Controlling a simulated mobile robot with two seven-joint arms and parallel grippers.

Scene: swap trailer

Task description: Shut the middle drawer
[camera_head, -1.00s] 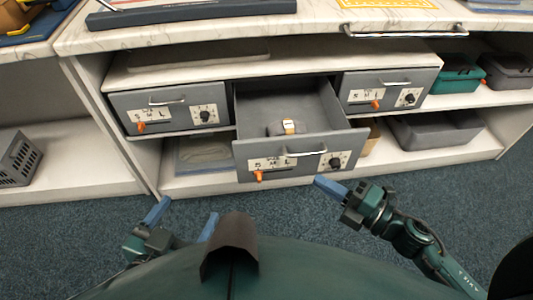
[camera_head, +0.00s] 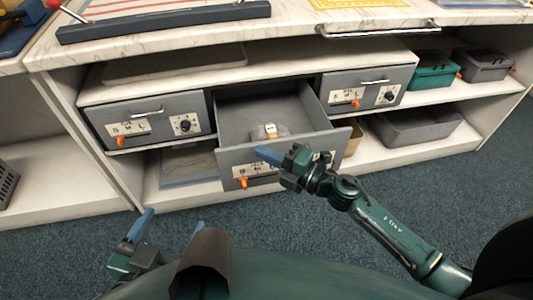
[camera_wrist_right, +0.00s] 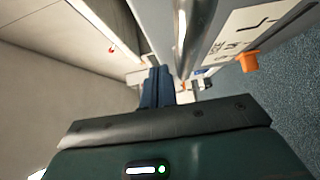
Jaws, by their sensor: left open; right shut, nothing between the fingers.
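The grey middle drawer (camera_head: 233,160) stands pulled out of the shelf unit in the head view, with a small pale item (camera_head: 269,131) inside. Its front has a label, an orange tab (camera_head: 244,183) and a bar handle, which my right gripper partly covers. My right gripper (camera_head: 268,156) is shut and empty at the drawer front's upper edge; I cannot tell whether it touches. In the right wrist view its blue fingertips (camera_wrist_right: 156,84) are beside the metal handle (camera_wrist_right: 182,38). My left gripper (camera_head: 168,229) is open and empty, low at the left, away from the drawer.
A left drawer (camera_head: 155,123) and a right drawer (camera_head: 366,90) sit shut on either side. Green (camera_head: 434,72) and grey (camera_head: 484,64) boxes stand on the right shelf, with a grey bin (camera_head: 418,127) below. The countertop overhangs above. The blue carpet in front is clear.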

